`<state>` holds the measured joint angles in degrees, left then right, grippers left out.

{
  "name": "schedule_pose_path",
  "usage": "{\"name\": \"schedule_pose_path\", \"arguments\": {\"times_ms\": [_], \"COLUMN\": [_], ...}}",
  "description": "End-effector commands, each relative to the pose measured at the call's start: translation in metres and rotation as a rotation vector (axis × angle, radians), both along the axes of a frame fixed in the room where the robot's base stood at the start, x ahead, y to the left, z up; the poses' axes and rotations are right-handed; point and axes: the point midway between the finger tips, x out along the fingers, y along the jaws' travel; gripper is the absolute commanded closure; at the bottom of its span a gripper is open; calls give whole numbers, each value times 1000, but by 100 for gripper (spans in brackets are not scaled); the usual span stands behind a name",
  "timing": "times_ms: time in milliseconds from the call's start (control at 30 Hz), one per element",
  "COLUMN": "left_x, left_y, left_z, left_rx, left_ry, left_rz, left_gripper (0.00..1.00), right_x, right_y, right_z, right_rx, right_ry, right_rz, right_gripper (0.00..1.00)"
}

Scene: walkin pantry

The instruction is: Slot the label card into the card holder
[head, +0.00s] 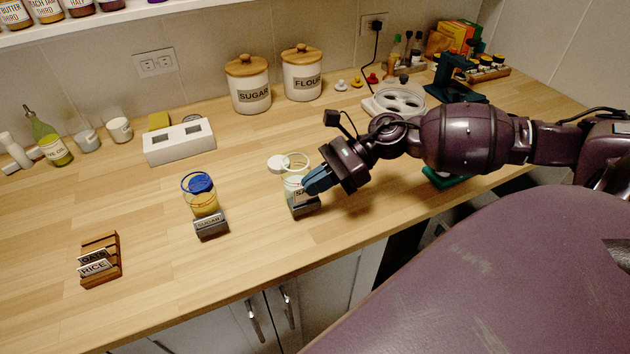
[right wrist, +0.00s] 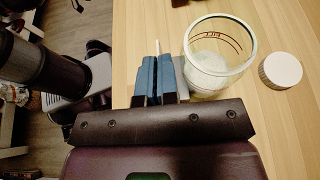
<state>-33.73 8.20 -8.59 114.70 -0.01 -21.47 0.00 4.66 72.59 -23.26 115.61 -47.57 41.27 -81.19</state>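The label card (head: 300,194), pale with dark letters starting "SA", stands at the front of an open glass jar (head: 290,168). Its grey card holder (head: 304,209) sits at the jar's foot on the counter. My right gripper (head: 313,183) reaches in from the right, and its blue fingers are at the card. In the right wrist view the card shows edge-on as a thin pale strip (right wrist: 158,58) between the blue fingers (right wrist: 157,76), beside the jar (right wrist: 216,58). The fingers partly hide card and holder; whether the card's lower edge is inside the slot cannot be told. My left gripper is out of view.
A white lid (head: 275,162) lies behind the jar. A blue-lidded jar (head: 201,194) with a SUGAR holder (head: 211,226) stands to the left. A wooden rack (head: 112,258) holds OATS and RICE cards. The counter's front edge is close to the holder.

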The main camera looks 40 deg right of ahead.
Motion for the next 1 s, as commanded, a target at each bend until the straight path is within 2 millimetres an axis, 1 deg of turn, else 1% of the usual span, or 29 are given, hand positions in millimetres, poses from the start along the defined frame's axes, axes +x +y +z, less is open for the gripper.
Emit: {"name": "schedule_pose_path", "arguments": {"times_ms": [233,500,733,1000], "left_x": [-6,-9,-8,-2], "left_y": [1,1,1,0], "left_z": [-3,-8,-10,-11], "left_rx": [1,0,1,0], "left_ry": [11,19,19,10], "left_rz": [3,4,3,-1], "left_gripper": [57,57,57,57], "right_x": [0,0,0,0], "right_y": [0,0,0,0], "right_z": [-1,-6,-11,-16], "right_rx": [0,-1,-1,-1], "right_ry": [0,0,-1,-1], "right_rz": [0,0,0,0], "right_gripper": [100,100,100,100]}}
